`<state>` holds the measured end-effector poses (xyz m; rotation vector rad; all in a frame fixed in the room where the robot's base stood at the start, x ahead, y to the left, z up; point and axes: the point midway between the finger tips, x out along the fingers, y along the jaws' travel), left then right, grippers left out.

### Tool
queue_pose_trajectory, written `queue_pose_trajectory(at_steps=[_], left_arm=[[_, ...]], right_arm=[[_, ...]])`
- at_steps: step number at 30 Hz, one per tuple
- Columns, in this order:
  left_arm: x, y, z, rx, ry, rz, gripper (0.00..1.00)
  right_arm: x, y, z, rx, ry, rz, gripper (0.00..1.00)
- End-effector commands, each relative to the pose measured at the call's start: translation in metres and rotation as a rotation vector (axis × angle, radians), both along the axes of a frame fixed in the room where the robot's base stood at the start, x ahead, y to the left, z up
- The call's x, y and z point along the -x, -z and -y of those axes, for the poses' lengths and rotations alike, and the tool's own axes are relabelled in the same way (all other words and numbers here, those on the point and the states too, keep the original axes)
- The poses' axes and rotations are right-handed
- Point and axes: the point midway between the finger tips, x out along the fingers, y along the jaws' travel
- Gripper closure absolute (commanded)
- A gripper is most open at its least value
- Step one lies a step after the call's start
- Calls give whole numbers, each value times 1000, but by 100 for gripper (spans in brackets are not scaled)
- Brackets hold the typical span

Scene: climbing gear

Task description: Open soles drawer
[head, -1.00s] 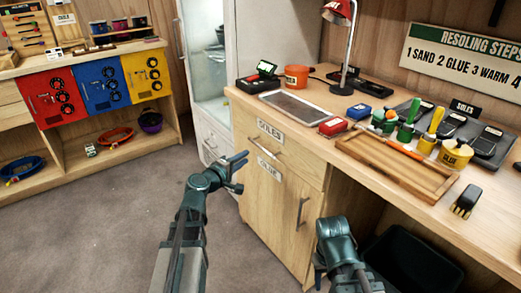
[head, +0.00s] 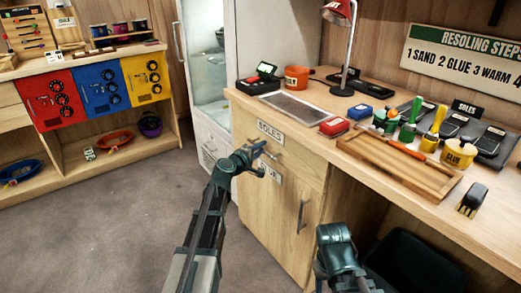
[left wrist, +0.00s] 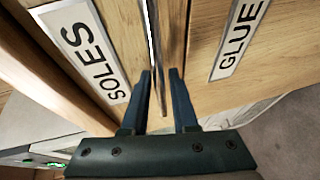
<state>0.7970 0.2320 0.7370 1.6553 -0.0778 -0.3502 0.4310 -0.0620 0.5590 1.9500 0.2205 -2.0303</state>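The soles drawer (head: 240,131) is the top front of the wooden workbench, with a SOLES label (head: 270,131); the label also shows in the left wrist view (left wrist: 95,60). The drawer looks shut. Its bar handle (head: 271,153) lies just below the label. My left gripper (head: 271,160) is at the handle. In the left wrist view my left gripper (left wrist: 165,75) is open, its two fingers apart, with the handle running towards the gap between them. Contact cannot be told. My right arm (head: 336,240) is low in front of the bench; its fingers are hidden.
The bench top holds a wooden tray (head: 395,165), a red lamp (head: 339,12) and glue pots. A dark bin (head: 412,262) stands under the bench. Floor to the left is clear.

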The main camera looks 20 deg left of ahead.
Motion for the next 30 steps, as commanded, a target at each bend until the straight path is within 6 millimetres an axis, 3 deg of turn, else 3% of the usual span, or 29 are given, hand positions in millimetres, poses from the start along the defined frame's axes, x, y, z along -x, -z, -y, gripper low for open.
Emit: queue_pose_trajectory(at_steps=[3,7,30], left_arm=[[0,0,0,0,0,0,76],[0,0,0,0,0,0,100],[0,0,0,-1,0,0,100]], right_arm=[[0,0,0,0,0,0,50],[0,0,0,0,0,0,50],[0,0,0,0,0,0,50]])
